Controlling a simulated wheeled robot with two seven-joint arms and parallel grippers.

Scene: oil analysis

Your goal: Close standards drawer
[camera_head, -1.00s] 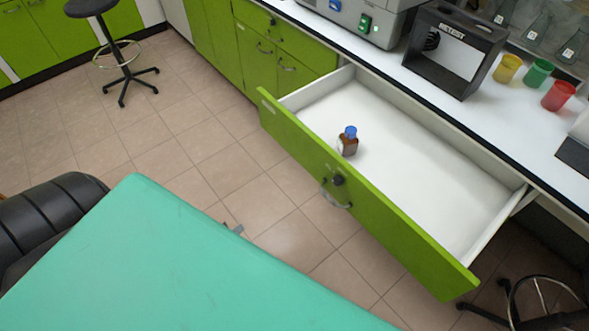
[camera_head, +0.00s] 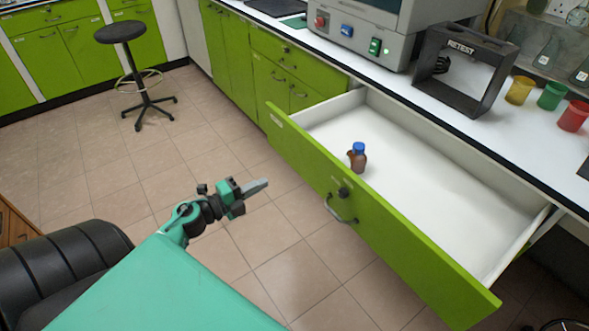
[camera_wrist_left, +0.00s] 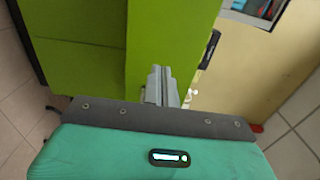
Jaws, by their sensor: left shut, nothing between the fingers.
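The standards drawer (camera_head: 370,215) is pulled far out of the bench, with a green front and a white inside. Its front carries a curved metal handle (camera_head: 340,209) and a dark round lock above it. A brown bottle with a blue cap (camera_head: 358,158) stands upright inside, near the front. My left gripper (camera_head: 262,186) is shut and empty, over the floor to the left of the drawer front and apart from it. In the left wrist view its closed fingers (camera_wrist_left: 162,84) point toward a green panel; I cannot tell which panel it is.
A black stool (camera_head: 130,70) stands at the back left. A black armchair (camera_head: 70,265) is at the lower left. The bench top bears a grey instrument (camera_head: 365,30), a black "RETEST" frame (camera_head: 462,70) and coloured cups (camera_head: 551,96). Tiled floor (camera_head: 290,240) before the drawer is clear.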

